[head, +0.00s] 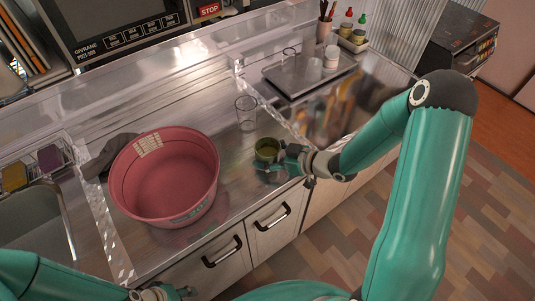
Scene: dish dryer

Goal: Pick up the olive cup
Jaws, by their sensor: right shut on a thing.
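The olive cup (267,148) stands upright near the front edge of the steel counter, right of the pink tub. My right gripper (277,161) comes from the right and is shut on the cup at its right and front side; the fingers hide its lower part. I cannot tell if the cup's base touches the counter. My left gripper (172,293) is low at the bottom edge of the head view, in front of the cabinets. It is partly cut off, and its jaw opening is unclear.
A pink tub (133,190) fills the counter's left middle. A clear glass (246,112) stands behind the cup. A metal tray (309,76) with white cups lies at the back right. A sink (35,225) is at far left. Cabinet handles (269,217) jut out below the counter.

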